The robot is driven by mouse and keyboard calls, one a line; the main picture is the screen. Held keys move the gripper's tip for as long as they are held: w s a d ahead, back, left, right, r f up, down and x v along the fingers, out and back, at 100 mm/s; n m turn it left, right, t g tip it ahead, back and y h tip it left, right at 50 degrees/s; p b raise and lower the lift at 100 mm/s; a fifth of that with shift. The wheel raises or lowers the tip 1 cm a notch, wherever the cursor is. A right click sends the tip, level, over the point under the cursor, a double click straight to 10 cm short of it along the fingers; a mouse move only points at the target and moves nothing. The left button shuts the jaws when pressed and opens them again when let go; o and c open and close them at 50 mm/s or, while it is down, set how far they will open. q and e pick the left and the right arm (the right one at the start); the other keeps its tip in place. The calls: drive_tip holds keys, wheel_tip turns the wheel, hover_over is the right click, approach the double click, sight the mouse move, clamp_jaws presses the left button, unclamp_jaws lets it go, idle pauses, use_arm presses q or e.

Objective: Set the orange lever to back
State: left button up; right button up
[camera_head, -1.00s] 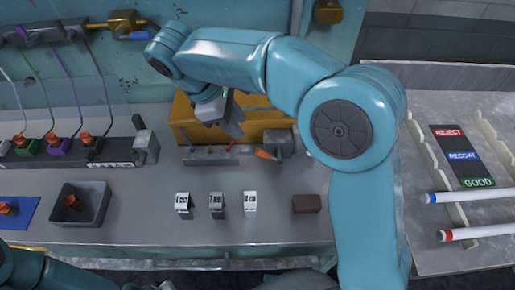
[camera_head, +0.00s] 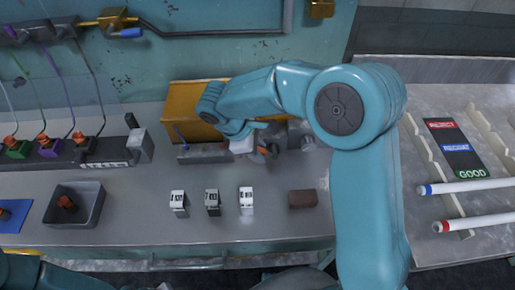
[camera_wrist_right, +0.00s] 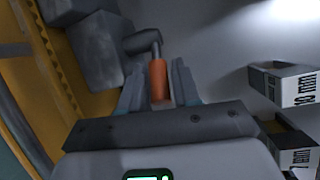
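The orange lever (camera_wrist_right: 157,80) shows in the right wrist view as an orange grip on a dark grey arm that comes from a grey block (camera_wrist_right: 95,50). My right gripper (camera_wrist_right: 158,88) has one finger on each side of the orange grip, with narrow gaps visible, so it looks open around it. In the head view the right gripper (camera_head: 262,153) is low at the lever's block (camera_head: 299,136), and the arm and gripper largely hide the lever. Only part of my left arm shows at the lower left; its gripper is not in view.
An orange-yellow housing (camera_head: 190,100) stands behind the lever. Several white labelled blocks (camera_head: 212,201) and a brown block (camera_head: 302,198) sit on the bench in front. A grey tray (camera_head: 91,218) is at left. White tubes (camera_head: 470,186) lie at right.

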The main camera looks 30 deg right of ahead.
clamp_jaws()
